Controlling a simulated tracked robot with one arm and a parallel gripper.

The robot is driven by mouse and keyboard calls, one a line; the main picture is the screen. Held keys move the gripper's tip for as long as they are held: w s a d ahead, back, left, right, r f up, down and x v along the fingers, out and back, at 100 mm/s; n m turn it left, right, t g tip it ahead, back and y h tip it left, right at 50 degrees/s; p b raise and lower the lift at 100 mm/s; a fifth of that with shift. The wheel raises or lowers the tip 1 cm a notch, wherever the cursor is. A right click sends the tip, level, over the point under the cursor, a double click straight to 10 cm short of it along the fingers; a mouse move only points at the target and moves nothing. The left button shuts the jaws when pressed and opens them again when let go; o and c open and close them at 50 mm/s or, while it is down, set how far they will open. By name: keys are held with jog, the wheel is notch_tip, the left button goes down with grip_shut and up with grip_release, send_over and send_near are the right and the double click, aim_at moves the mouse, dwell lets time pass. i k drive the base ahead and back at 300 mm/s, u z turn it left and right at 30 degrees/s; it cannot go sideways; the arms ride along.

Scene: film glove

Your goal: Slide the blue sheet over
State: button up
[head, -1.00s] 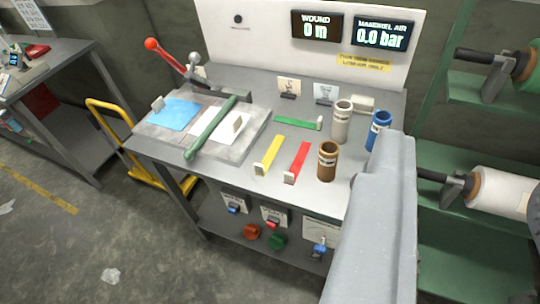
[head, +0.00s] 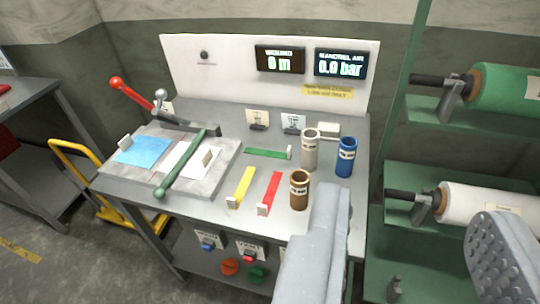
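The blue sheet (head: 143,151) lies flat on the left part of a grey plate (head: 221,165) on the workbench. A white sheet (head: 183,156) lies to its right, partly under a green bar (head: 181,163) that crosses the plate. A small pale upright tab (head: 124,142) stands at the blue sheet's left edge. My gripper (head: 412,205) shows as two grey fingers low on the right, one with a dimpled pad. The fingers are wide apart with nothing between them. They are far to the right of the blue sheet and closer to the camera.
A red-knobbed lever (head: 132,91) rises behind the plate. Yellow (head: 242,187), red (head: 269,193) and green (head: 267,153) strips lie right of it. Brown (head: 299,190), grey (head: 310,150) and blue (head: 346,157) cylinders stand farther right. A green roll rack (head: 421,120) stands beside the bench.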

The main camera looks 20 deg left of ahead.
aim_at(143, 151)
jog(key=u, duration=1.3)
jog(key=k, duration=0.6)
jog(key=u, duration=0.35)
jog(key=i, duration=1)
jog(key=u, duration=0.4)
jog(key=i, duration=1.4)
jog(key=z, duration=0.85)
jog(key=i, duration=0.7)
jog(key=z, duration=0.45)
